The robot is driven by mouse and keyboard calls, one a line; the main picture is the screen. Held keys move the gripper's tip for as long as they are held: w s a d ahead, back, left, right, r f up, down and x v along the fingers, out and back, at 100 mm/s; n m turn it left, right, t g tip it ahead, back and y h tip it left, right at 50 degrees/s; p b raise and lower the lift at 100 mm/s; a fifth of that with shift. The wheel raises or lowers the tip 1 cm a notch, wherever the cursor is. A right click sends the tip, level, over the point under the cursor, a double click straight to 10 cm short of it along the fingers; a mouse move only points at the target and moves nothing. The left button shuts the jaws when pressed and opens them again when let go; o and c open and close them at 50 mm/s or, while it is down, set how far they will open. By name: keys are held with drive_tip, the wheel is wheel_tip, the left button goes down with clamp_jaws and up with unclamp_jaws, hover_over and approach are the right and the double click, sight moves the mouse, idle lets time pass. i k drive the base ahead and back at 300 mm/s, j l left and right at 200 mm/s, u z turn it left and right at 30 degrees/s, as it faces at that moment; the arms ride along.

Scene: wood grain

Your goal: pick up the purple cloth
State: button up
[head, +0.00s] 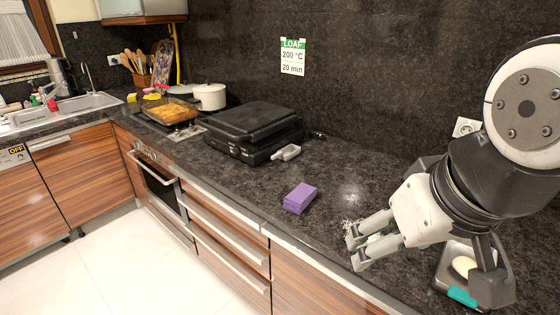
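The purple cloth (300,198) lies folded into a small block on the dark countertop, near the front edge and right of the black case. My gripper (355,247) is to the right of the cloth, low over the counter, with its fingers pointing left. The two fingers are apart with a gap between them, and the gripper is open and empty. It does not touch the cloth.
A black case (250,130) and a grey scoop (286,153) lie behind the cloth. A metal scale or tray (447,277) with a pale oval item sits at right. Counter around the cloth is clear.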

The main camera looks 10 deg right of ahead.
sight(298, 201)
drive_tip(key=i+j+z, duration=0.1)
drive_tip(key=z, duration=0.35)
drive_tip(key=j+z, duration=0.15)
drive_tip(key=z, duration=0.35)
drive_tip(key=i+j+z, duration=0.1)
drive_tip(key=j+z, duration=0.2)
drive_tip(key=j, duration=0.5)
drive_tip(key=j+z, duration=0.3)
drive_tip(key=j, duration=1.05)
drive_tip(key=i+z, duration=0.05)
